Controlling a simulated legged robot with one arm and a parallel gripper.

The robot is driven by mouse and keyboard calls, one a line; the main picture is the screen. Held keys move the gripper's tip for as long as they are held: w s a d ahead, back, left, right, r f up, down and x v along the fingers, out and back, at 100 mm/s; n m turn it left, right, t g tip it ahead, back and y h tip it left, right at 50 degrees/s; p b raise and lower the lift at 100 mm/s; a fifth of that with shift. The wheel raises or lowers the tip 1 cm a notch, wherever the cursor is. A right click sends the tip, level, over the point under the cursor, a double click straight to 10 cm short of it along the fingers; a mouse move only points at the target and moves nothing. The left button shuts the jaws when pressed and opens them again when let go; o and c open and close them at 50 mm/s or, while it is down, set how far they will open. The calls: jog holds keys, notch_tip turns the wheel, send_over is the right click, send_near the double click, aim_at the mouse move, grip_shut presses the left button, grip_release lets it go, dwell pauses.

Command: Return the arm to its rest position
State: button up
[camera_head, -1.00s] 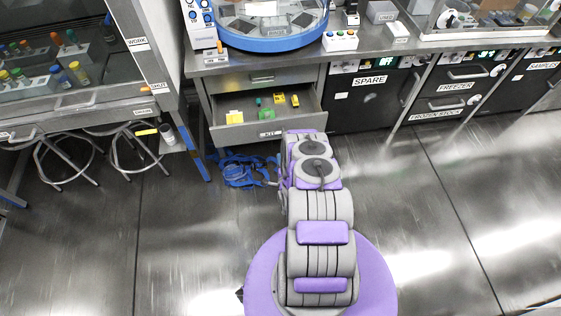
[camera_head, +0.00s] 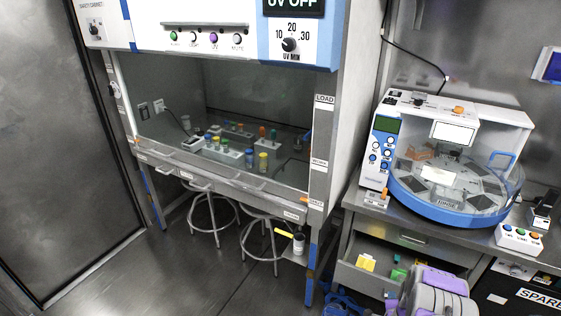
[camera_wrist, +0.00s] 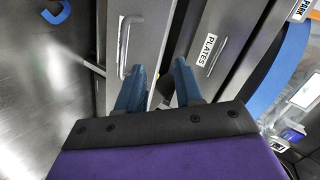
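My gripper (camera_wrist: 161,68) shows in the wrist view with its two blue fingers apart. I see nothing held between them, though a small dark shape shows low in the gap. Behind the fingertips are grey metal fronts, one with a bar handle (camera_wrist: 124,45) and one with a PLATES label (camera_wrist: 209,49). In the head view, my purple and grey arm (camera_head: 436,292) shows only at the bottom right, in front of the bench. My fingers cannot be made out in that view.
An open drawer (camera_head: 369,281) with yellow and green pieces juts out below the bench. A blue-rimmed round machine (camera_head: 450,212) stands on top. A cabinet (camera_head: 225,187) with vials and stools (camera_head: 213,215) is to the left. Blue straps (camera_head: 340,303) lie low near my arm.

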jog(key=w+a+r+n+g+y, duration=0.1)
jog(key=a+r+n+g, duration=0.15)
jog(key=r, duration=0.45)
jog(key=w+a+r+n+g+y, duration=0.1)
jog(key=a+r+n, duration=0.15)
jog(key=r, duration=0.45)
jog(key=s+a+r+n+g+y, duration=0.1)
jog(key=s+a+r+n, duration=0.1)
jog(key=s+a+r, duration=0.4)
jog(key=s+a+r+n+g, duration=0.1)
jog(key=a+r+n+g, duration=0.1)
jog(key=a+r, duration=0.35)
jog(key=s+a+r+n+g, duration=0.2)
jog(key=s+r, duration=0.4)
jog(key=s, duration=0.6)
jog(key=s+a+r+n+g+y, duration=0.1)
jog(key=s+a+r+n, duration=0.3)
jog(key=s, duration=0.8)
jog(key=s+a+r+n+g, duration=0.3)
jog(key=s+a+r, duration=0.4)
jog(key=s, duration=0.5)
notch_tip(320, 180, up, 2)
jog(key=shift+r+n+y, duration=0.1)
jog(key=shift+n+y, duration=0.2)
jog(key=shift+y, duration=0.1)
